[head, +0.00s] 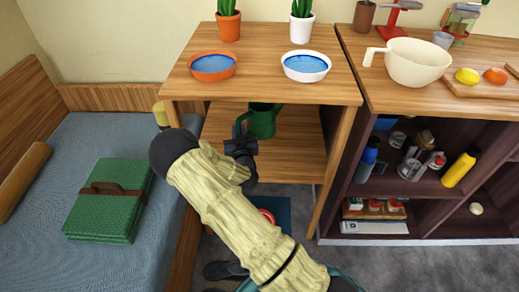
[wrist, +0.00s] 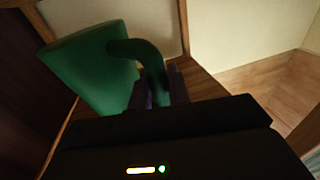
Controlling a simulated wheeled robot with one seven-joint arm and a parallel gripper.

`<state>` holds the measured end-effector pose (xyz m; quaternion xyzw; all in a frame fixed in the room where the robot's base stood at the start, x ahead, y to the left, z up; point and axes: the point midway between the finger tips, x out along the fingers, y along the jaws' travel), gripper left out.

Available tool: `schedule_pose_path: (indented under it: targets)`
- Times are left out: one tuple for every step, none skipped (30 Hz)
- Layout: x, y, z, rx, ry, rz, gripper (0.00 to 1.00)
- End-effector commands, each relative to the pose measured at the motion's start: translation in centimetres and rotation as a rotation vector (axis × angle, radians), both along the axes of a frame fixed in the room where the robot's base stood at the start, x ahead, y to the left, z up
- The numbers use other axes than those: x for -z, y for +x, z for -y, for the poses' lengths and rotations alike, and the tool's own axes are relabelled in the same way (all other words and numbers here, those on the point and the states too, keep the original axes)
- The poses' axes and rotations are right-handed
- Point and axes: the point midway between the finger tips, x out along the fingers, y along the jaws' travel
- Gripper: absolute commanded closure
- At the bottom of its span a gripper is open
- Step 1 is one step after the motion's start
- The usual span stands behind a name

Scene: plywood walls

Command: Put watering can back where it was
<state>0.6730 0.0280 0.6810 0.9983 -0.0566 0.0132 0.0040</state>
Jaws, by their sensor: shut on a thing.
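The green watering can (head: 262,121) is in the lower compartment of the wooden stand (head: 270,90), just under its top board. In the wrist view the can (wrist: 95,65) fills the upper left, with its curved handle (wrist: 150,60) reaching down between my fingers. My gripper (wrist: 158,90) is shut on this handle. In the head view my gripper (head: 240,147) is at the can's lower left, in front of the shelf board (head: 285,150). The can's base is partly hidden, so I cannot tell whether it touches the shelf.
An orange bowl (head: 213,67) and a white bowl (head: 305,67), both blue inside, stand on top with two potted plants (head: 229,26). A bed with a green folded blanket (head: 108,200) is left. A dark cabinet (head: 420,180) with bottles is right. The shelf's right part is clear.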

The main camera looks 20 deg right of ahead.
Motion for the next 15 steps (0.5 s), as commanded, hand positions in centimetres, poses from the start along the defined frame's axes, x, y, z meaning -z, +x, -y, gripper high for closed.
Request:
schedule_pose_path:
  targets:
    - [0.1,0.0,0.0,0.0,-0.001,0.003,1.0]
    - [0.3,0.0,0.0,-0.001,-0.001,0.002,1.0]
    - [0.8,0.0,0.0,-0.001,-0.002,0.002,1.0]
    - [1.2,0.0,0.0,-0.001,-0.002,0.001,1.0]
    - [1.7,0.0,0.0,-0.002,-0.003,0.001,1.0]
    - [2.4,0.0,0.0,-0.002,-0.003,0.001,1.0]
    - [3.0,0.0,0.1,-0.001,-0.004,0.0,1.0]
    - [3.5,0.0,0.1,0.0,-0.004,0.001,1.0]
    - [4.3,0.0,0.1,-0.001,-0.004,0.001,1.0]
    - [4.8,0.0,0.0,-0.002,-0.003,0.001,1.0]
    - [5.2,0.0,-0.1,-0.004,-0.002,0.002,1.0]
    - [5.7,0.0,-0.2,-0.005,-0.002,0.002,1.0]
    - [5.9,0.0,-0.3,-0.005,-0.002,0.002,1.0]
    - [6.1,0.0,-0.4,-0.006,-0.001,0.003,1.0]
    - [6.2,0.0,-0.4,-0.007,-0.002,0.004,1.0]
